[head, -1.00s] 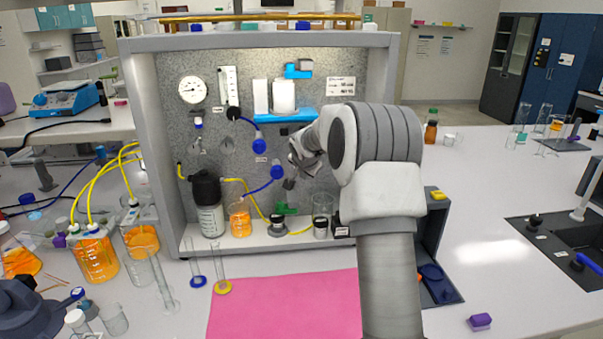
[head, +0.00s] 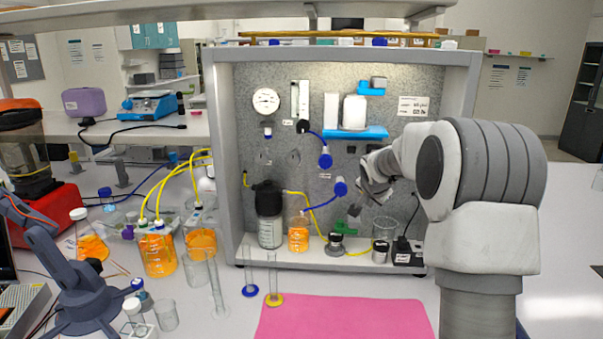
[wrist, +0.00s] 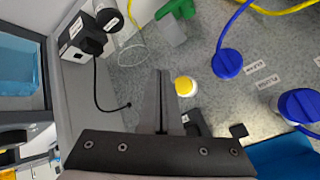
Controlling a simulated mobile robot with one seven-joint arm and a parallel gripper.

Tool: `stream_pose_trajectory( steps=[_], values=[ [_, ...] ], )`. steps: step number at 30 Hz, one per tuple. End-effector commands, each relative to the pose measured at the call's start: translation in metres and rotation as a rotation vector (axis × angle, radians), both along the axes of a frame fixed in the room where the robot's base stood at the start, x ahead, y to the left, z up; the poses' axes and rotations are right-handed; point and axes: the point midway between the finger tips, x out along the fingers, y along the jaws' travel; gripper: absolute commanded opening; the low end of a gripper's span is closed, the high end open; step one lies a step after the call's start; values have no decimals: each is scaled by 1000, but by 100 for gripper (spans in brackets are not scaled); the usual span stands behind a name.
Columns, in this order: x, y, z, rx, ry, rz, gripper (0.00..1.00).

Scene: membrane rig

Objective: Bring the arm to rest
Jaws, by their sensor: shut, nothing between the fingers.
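My arm (head: 487,190) rises on the right in the head view and bends left towards the rig's grey panel. My gripper (head: 368,182) hangs in front of the panel, right of a blue round knob (head: 341,188) and below the blue shelf (head: 357,133). In the wrist view the two dark fingers of my gripper (wrist: 163,73) lie together with nothing between them. A yellow-topped round part (wrist: 184,86) shows just right of the fingers. I cannot tell whether the fingers touch the panel.
The rig's frame (head: 226,170) encloses the panel on both sides. Bottles and beakers stand on its floor, including a black-capped bottle (head: 269,215). A pink mat (head: 345,318) lies in front. Orange-filled flasks (head: 158,253) with yellow tubes and a small blue-grey arm-like device (head: 75,285) stand left.

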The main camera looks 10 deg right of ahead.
Motion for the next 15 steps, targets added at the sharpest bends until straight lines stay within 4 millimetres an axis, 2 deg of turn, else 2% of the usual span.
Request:
stream_pose_trajectory(
  steps=[5,8,15],
  values=[
    [-20,18,21,-38,24,45,0],
    [-47,37,40,-82,61,101,0],
    [-134,85,77,-184,161,258,0]
  ],
)
